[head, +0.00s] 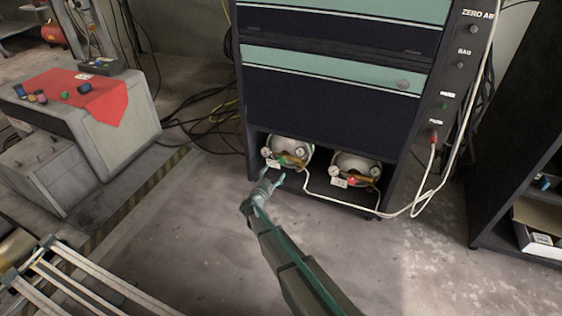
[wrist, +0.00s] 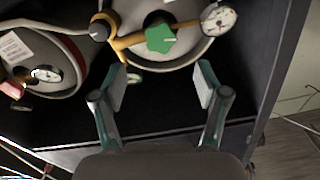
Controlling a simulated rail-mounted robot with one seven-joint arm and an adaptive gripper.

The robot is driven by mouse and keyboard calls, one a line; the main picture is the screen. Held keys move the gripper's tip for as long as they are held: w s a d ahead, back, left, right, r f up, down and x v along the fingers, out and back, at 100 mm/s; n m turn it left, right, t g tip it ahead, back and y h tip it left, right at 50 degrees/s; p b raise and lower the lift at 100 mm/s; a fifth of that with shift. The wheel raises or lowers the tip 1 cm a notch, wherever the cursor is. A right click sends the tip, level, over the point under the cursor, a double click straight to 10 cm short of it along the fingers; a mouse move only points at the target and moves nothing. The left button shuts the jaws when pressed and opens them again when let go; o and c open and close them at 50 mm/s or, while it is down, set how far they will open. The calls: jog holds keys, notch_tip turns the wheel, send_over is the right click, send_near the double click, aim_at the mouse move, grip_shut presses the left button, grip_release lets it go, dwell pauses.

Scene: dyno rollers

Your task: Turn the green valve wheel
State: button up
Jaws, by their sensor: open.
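The green valve wheel (wrist: 160,39) is a small lobed knob on a brass regulator in front of a pale gas cylinder (wrist: 192,14). In the head view it is a small green spot (head: 284,160) in the left bay at the foot of the dark cabinet. My gripper (wrist: 160,88) is open and empty. Its two fingers stand apart, just below the wheel in the wrist view, one to each side of it and not touching it. In the head view my gripper (head: 270,178) is at the front of the left bay. How far the fingertips are from the wheel in depth is unclear.
A round gauge (wrist: 218,20) sits close right of the wheel. The cabinet's side wall (wrist: 272,70) is near the right finger. A white cable (head: 330,203) crosses the floor in front.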

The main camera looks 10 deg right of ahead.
aim_at(281, 161)
jog(key=b+x, duration=0.3)
jog(key=x, duration=0.5)
jog(key=shift+w+f, duration=0.1)
jog(key=shift+f, duration=0.05)
jog(key=shift+w+d, duration=0.35)
jog(key=shift+w, duration=0.15)
jog(key=c, duration=1.1)
jog(key=shift+c, duration=0.2)
